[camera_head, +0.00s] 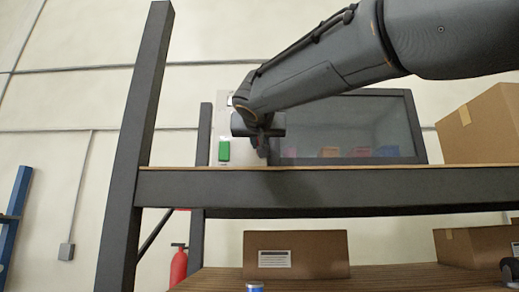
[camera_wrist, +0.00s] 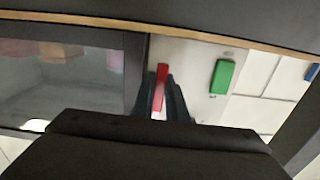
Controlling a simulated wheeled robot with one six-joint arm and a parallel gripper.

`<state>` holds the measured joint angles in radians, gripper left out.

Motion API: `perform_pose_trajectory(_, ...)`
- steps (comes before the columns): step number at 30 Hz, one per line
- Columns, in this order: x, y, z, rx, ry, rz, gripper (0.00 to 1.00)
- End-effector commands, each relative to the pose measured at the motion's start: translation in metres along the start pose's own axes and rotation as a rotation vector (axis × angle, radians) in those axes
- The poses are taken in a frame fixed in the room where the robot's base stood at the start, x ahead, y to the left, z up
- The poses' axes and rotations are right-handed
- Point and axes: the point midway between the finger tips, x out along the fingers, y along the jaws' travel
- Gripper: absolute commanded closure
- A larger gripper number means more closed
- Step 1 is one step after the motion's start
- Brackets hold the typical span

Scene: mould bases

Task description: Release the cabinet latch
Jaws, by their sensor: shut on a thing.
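The cabinet has a dark-framed glass front (camera_head: 345,127) and stands on the upper shelf. It also shows in the wrist view (camera_wrist: 75,75). Beside the glass is a pale panel (camera_head: 226,125) carrying a green block (camera_head: 224,151), which the wrist view shows too (camera_wrist: 222,77). In the wrist view a red bar-like latch (camera_wrist: 161,74) stands at the panel, close to the dark frame. My gripper (camera_wrist: 163,95) has its two dark fingers shut on the red latch. In the head view my gripper (camera_head: 262,148) is in front of the panel's right side and hides the latch.
A dark shelf beam (camera_head: 330,190) runs in front, below my gripper, with a dark upright post (camera_head: 135,140) at left. A cardboard box (camera_head: 485,125) stands right of the cabinet. Coloured items are visible behind the glass. A fire extinguisher (camera_head: 179,267) is low at left.

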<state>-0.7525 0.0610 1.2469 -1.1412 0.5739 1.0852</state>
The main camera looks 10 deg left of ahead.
Motion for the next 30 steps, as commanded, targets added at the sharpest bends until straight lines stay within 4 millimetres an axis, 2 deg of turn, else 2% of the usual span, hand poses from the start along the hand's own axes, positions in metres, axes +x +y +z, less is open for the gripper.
perform_pose_trajectory(11, 0.000, 0.001, 0.000, -0.031, 0.000, 0.000, 1.00)
perform_pose_trajectory(12, 0.000, 0.001, 0.000, -0.031, 0.000, 0.000, 0.86)
perform_pose_trajectory(13, 0.000, 0.001, 0.000, -0.031, 0.000, 0.000, 0.81)
perform_pose_trajectory(23, -0.002, 0.001, 0.000, -0.029, 0.000, 0.000, 0.80)
perform_pose_trajectory(26, -0.009, 0.000, 0.000, -0.028, 0.002, -0.002, 0.80)
perform_pose_trajectory(30, -0.030, 0.001, 0.001, -0.028, 0.003, -0.003, 0.80)
